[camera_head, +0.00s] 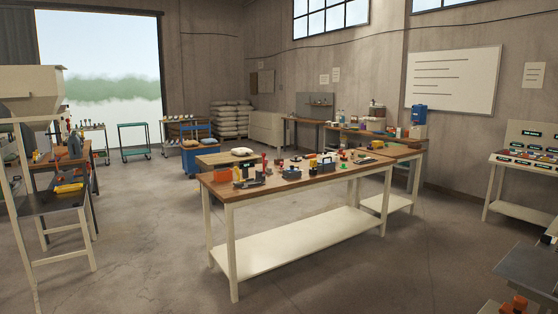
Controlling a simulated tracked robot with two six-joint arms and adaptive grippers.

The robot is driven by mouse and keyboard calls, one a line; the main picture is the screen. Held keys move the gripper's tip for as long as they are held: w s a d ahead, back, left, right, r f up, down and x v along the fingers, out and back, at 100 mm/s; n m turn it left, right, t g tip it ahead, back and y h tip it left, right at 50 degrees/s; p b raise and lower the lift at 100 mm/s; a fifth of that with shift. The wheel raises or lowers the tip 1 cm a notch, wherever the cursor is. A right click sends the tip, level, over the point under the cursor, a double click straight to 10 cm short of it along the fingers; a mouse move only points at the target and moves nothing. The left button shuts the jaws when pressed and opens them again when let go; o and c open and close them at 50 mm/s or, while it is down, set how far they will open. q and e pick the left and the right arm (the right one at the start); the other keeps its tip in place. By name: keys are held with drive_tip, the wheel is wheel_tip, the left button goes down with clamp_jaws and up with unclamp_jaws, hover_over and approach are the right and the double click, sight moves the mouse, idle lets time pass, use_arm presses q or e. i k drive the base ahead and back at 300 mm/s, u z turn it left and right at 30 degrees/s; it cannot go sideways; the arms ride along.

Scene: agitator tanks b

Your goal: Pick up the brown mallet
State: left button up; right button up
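I cannot pick out a brown mallet with certainty; the items are too small to tell apart. The long workbench (300,256) with a brown top and cream legs stands in the middle, a few steps ahead. Neither of my grippers shows in this view.
A hopper on a cream frame (25,92) stands at the left, beside a bench with a yellow tray (69,187). A sloped parts rack (527,150) stands at the right. The floor (140,235) is clear left of the workbench.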

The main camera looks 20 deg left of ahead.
sight(279, 159)
drive_tip(key=k, duration=0.6)
drive_tip(key=u, duration=0.45)
drive_tip(key=i, duration=1.05)
drive_tip(key=u, duration=0.9)
drive_tip(key=i, duration=2.75)
drive_tip(key=z, duration=0.75)
drive_tip(key=i, duration=1.1)
drive_tip(key=z, duration=0.35)
drive_tip(key=k, duration=0.9)
drive_tip(key=z, duration=0.2)
drive_tip(key=i, duration=0.7)
